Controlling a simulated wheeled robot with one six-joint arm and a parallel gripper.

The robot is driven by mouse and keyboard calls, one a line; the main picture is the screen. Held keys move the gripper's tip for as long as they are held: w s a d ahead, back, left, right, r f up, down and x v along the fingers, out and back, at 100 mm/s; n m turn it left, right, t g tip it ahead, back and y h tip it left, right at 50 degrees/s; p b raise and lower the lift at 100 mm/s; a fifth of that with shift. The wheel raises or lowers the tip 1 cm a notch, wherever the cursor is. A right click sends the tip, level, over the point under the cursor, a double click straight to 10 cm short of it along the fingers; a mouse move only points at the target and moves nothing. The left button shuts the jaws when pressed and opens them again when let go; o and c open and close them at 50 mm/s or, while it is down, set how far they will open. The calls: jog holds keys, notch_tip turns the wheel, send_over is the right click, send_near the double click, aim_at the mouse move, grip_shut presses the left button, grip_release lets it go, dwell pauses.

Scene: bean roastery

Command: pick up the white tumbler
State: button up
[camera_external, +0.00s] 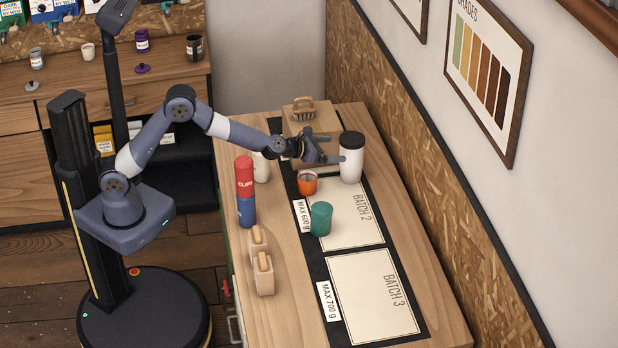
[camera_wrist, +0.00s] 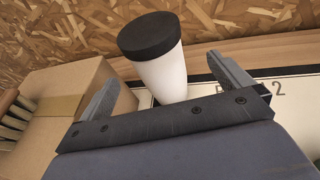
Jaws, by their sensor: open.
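In the wrist view the tumbler (camera_wrist: 163,72) shows beyond and between the two open fingers of my gripper (camera_wrist: 168,88). Its lower part is hidden behind the gripper body. I cannot tell whether either finger touches it.
A cardboard box (camera_external: 297,118) with a brush (camera_external: 303,108) on it stands left of the tumbler. An orange cup (camera_external: 307,183) and a green cup (camera_external: 321,219) stand close in front. The Batch 3 area (camera_external: 372,295) is clear.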

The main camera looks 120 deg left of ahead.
aim_at(342, 149)
jog(key=shift+p+x, duration=0.6)
jog(key=shift+x, duration=1.2)
jog(key=p+x, duration=0.2)
jog(key=x, duration=0.1)
jog(key=shift+s+a, duration=0.2)
jog(key=shift+a, duration=0.1)
jog(key=shift+p+x, duration=0.65)
jog(key=shift+x, duration=0.3)
jog(key=shift+f, duration=0.1)
jog(key=shift+c, duration=0.5)
jog(key=c, duration=1.5)
jog(key=shift+o, duration=0.2)
